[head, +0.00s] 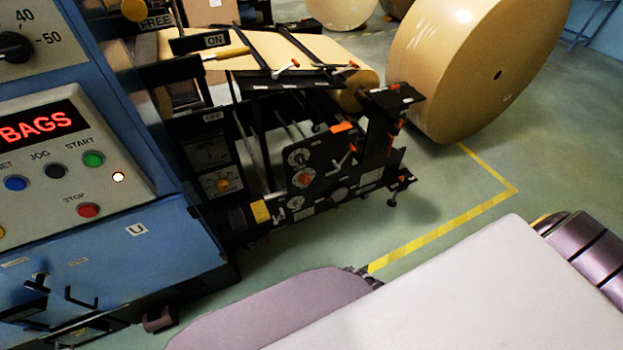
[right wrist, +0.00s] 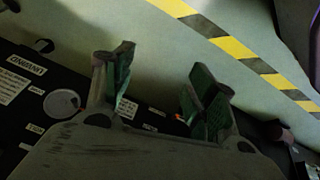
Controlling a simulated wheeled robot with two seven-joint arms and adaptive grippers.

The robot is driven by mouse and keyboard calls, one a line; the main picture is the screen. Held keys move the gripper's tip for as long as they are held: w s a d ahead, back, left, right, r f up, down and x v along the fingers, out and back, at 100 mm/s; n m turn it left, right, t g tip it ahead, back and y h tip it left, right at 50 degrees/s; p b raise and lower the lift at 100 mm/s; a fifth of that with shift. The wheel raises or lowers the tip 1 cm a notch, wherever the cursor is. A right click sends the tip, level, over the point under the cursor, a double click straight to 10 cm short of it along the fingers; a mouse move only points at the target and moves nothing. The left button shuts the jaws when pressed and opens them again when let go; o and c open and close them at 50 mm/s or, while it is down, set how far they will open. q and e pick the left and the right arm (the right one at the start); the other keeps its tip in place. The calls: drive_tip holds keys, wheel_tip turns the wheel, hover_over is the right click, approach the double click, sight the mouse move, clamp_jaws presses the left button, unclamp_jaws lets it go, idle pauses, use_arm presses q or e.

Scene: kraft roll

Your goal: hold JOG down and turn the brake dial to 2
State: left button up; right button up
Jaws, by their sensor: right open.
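The JOG button (head: 55,171) is a dark round button on the blue machine's sloped panel, between a blue and a green button; nothing covers it. The black unwind stand (head: 330,190) carries several round dials. One dial (head: 306,179) has an orange-red knob, and another pale dial (head: 222,184) has a small orange knob; I cannot read which is the brake dial, nor its setting. My right gripper (right wrist: 160,90) is open in the right wrist view, with a black labelled panel (right wrist: 75,125) below and behind its fingers. Nothing is visibly held. My left gripper is not in view.
The red STOP button (head: 88,210) is below JOG, near the green START button (head: 93,159). A display (head: 38,128) reads BAGS. Large kraft rolls (head: 470,65) stand behind. Yellow tape (head: 440,230) marks the open floor right of the stand.

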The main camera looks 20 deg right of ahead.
drive_tip(key=w+r+t, duration=0.3)
drive_tip(key=w+r, duration=0.4)
drive_tip(key=w, duration=0.7)
drive_tip(key=m+t, duration=1)
drive_tip(key=m, duration=0.9)
approach(302, 162)
drive_tip(key=shift+w+f+m, duration=0.15)
drive_tip(key=shift+f+m, duration=0.05)
drive_tip(key=shift+m, duration=0.4)
drive_tip(key=shift+w, duration=0.15)
drive_tip(key=shift+w, duration=4.3)
